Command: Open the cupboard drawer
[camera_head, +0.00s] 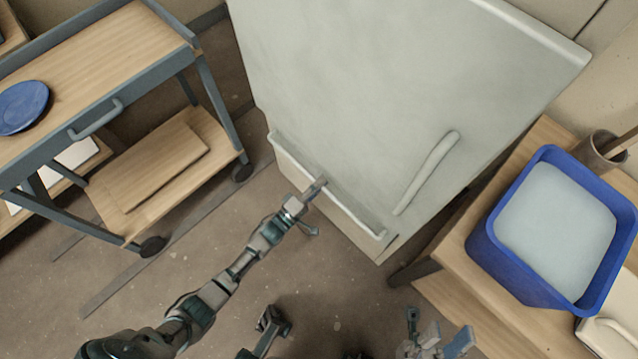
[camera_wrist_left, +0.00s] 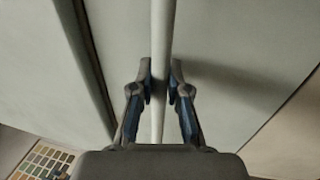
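The pale grey cupboard (camera_head: 370,80) stands at top centre in the head view. Its drawer is low on the front, with a long bar handle (camera_head: 355,215) along it. In the left wrist view the handle (camera_wrist_left: 162,35) runs top to bottom between the fingers. My left gripper (camera_head: 318,186) is at the handle's middle. Its fingertips (camera_wrist_left: 161,80) press close on both sides of the bar and look shut on it. I see no clear gap showing the drawer pulled out. My right gripper (camera_head: 437,335) shows partly at the bottom edge, apart from the cupboard; its finger opening is unclear.
A second, upright handle (camera_head: 427,172) is on the cupboard door. A blue bucket (camera_head: 490,255) of pale glaze stands on a wooden table (camera_head: 455,295) at right. A wheeled cart (camera_head: 105,62) with a blue plate (camera_head: 22,106) stands at left. Floor in front of the drawer is partly clear.

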